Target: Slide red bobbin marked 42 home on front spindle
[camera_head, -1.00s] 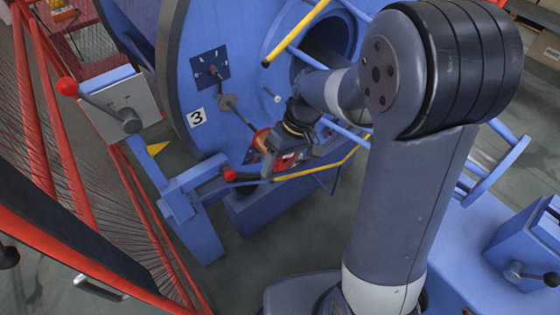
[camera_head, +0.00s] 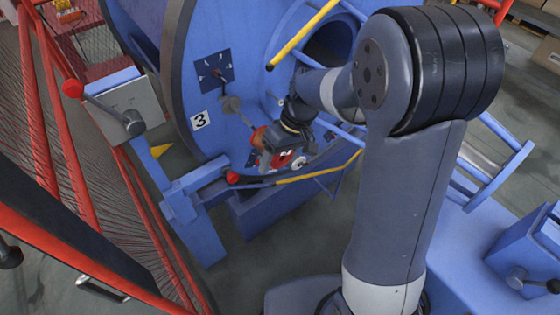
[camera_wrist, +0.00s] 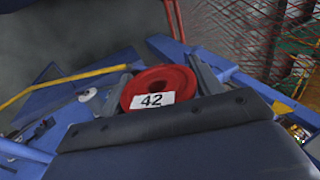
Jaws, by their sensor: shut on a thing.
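The red bobbin (camera_wrist: 160,85) marked 42 is between the two fingers of my gripper (camera_wrist: 160,76) in the wrist view. Its white label faces the wrist camera and sits upright. My gripper is shut on it. In the head view my gripper (camera_head: 270,155) is low in front of the big blue disc (camera_head: 185,65), and part of the red bobbin (camera_head: 285,159) shows beside it. The front spindle cannot be made out clearly; the gripper and bobbin cover much of that area. Whether the bobbin touches a spindle cannot be told.
A blue-and-yellow bar (camera_head: 318,172) with a red knob (camera_head: 232,177) runs close below my gripper. A yellow-ended bar (camera_head: 300,35) is above. A lever with a red knob (camera_head: 73,89) and red mesh guarding (camera_head: 80,190) stand at left.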

